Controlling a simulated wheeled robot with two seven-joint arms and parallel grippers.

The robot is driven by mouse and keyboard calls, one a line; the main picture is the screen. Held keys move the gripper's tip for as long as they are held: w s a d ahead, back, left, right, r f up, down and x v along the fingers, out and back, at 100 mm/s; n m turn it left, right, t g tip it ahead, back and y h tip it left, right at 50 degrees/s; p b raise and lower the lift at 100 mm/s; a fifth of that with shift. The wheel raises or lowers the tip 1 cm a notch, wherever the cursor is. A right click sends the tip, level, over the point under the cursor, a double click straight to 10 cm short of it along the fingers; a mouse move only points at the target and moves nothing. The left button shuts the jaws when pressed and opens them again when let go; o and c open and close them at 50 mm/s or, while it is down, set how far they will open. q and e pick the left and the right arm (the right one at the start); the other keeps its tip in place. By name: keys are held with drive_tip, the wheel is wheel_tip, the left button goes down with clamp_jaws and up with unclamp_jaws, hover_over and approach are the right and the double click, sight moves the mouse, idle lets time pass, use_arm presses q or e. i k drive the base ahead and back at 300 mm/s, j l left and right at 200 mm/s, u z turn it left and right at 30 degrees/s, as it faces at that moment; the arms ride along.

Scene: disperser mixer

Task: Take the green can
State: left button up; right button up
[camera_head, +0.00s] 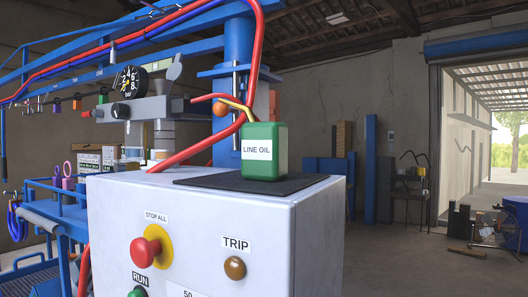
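The green can (264,168) stands upright on a dark mat (215,179) on top of a white control cabinet (190,215). It has a white label reading "LINE OIL". A yellow spout or tube rises from its top towards the upper left, close to a red hose. I cannot tell whether the spout and the hose touch. Neither of my grippers shows in the head view.
The cabinet front carries a red stop button (145,251), a brown TRIP button (235,268) and a green RUN button (138,292). Red hoses (190,150) and a blue column (238,50) stand behind the can. Open floor (400,265) lies to the right.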

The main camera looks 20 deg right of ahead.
sight(265, 144)
drive_tip(key=j+z, duration=0.1)
drive_tip(key=z, duration=0.3)
drive_tip(key=j+z, duration=0.15)
drive_tip(key=z, duration=0.2)
drive_tip(key=k+j+z, duration=0.1)
drive_tip(key=j+z, duration=0.15)
drive_tip(key=j, duration=0.2)
drive_tip(key=k+j+z, duration=0.1)
drive_tip(key=j+z, duration=0.15)
drive_tip(key=j, duration=0.15)
drive_tip(key=k+j+z, duration=0.25)
drive_tip(key=j, duration=0.15)
drive_tip(key=k+j, duration=0.15)
drive_tip(key=j, duration=0.25)
drive_tip(key=k+j, duration=0.1)
drive_tip(key=j, duration=0.25)
drive_tip(key=k+j, duration=0.15)
drive_tip(key=j, duration=0.25)
drive_tip(key=z, duration=0.05)
